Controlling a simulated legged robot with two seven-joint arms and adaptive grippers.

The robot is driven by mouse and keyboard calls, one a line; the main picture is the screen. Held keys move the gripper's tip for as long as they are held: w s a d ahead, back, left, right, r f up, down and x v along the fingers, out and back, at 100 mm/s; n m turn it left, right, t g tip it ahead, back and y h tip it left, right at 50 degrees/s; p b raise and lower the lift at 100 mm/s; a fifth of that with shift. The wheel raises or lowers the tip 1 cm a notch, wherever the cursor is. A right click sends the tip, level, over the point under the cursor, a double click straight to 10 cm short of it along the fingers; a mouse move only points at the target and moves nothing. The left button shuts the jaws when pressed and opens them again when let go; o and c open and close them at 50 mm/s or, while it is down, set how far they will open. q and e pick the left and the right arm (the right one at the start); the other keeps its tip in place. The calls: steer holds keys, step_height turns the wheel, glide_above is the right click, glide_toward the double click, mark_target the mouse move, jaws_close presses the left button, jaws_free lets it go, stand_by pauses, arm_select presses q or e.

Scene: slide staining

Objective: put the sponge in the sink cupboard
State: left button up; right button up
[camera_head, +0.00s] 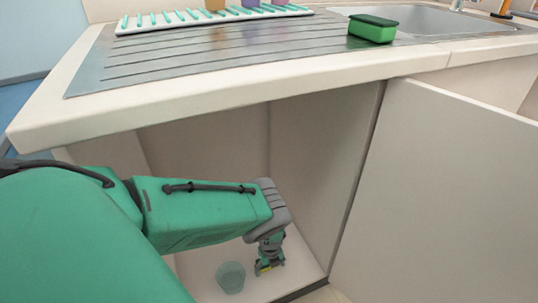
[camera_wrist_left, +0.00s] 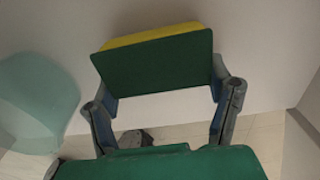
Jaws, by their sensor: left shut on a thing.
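My left gripper (camera_head: 268,262) is inside the open sink cupboard (camera_head: 312,190), low over its floor. It is shut on a yellow and dark green sponge (camera_wrist_left: 155,62), which shows between the two fingers in the left wrist view. In the head view the sponge is small and mostly hidden by the fingers; I cannot tell whether it touches the cupboard floor. My right gripper is not in view.
A translucent teal cup (camera_head: 230,277) stands on the cupboard floor just left of my gripper, also in the wrist view (camera_wrist_left: 35,105). The cupboard door (camera_head: 440,200) stands open at the right. The counter edge (camera_head: 230,97) is above my arm. A white rack (camera_head: 150,27) stands on the drainboard.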

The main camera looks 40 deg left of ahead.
arm_select(q)
steer(key=o, duration=0.9)
steer(key=shift+a+f, duration=0.2)
steer(key=shift+a, duration=0.05)
steer(key=shift+o, duration=0.2)
steer(key=shift+a+f, duration=0.1)
steer(key=shift+r, duration=0.2)
step_height(320, 180, up, 8)
steer(key=p, duration=0.4)
steer(key=shift+f+p, duration=0.25)
steer(key=shift+p, duration=0.15)
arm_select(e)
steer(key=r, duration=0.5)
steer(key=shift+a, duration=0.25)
